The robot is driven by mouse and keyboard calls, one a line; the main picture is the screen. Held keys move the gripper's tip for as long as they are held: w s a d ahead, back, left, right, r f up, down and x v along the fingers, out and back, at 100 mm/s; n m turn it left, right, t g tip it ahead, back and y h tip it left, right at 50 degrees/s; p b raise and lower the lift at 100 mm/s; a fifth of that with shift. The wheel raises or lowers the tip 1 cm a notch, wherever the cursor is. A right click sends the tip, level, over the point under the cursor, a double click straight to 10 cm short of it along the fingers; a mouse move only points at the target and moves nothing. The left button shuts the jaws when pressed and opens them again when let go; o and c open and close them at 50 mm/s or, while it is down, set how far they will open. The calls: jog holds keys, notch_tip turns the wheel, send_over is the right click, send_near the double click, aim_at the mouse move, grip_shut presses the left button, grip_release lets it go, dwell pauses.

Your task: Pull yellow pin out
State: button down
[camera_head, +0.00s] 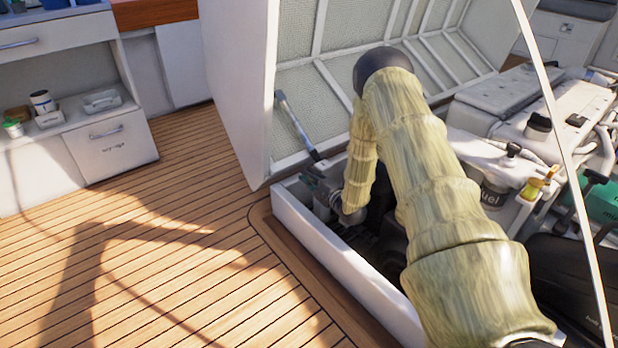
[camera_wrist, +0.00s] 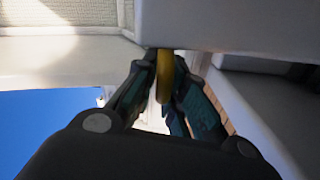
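The yellow pin (camera_wrist: 163,75) shows in the wrist view as a narrow, slightly curved yellow piece under the edge of a pale panel. My gripper (camera_wrist: 165,72) has its two dark green fingers drawn close together, one on each side of the pin, and looks shut on it. The pin's upper end is hidden at the panel edge. In the head view my gripper (camera_head: 318,190) is low inside the hatch opening, near the foot of a grey strut. The pin cannot be made out there.
The raised hatch lid (camera_head: 240,90) stands behind my arm, with the grey strut (camera_head: 297,125) against it. The white hatch rim (camera_head: 335,255) runs beside my gripper. Engine parts (camera_head: 500,165) fill the right. The wooden deck (camera_head: 150,250) at left is clear.

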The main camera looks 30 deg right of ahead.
jog(key=shift+a+f, duration=0.1)
jog(key=a, duration=0.1)
jog(key=a+p, duration=0.1)
jog(key=a, duration=0.1)
jog(key=a+p, duration=0.1)
jog(key=a, duration=0.1)
jog(key=shift+s+f, duration=0.15)
jog(key=shift+s, duration=0.15)
jog(key=c, duration=1.5)
grip_release()
jog(key=shift+w+a, duration=0.1)
jog(key=shift+a, duration=0.05)
jog(key=s, duration=0.4)
jog(key=s+d, duration=0.1)
jog(key=s, duration=0.7)
jog(key=shift+d, duration=0.2)
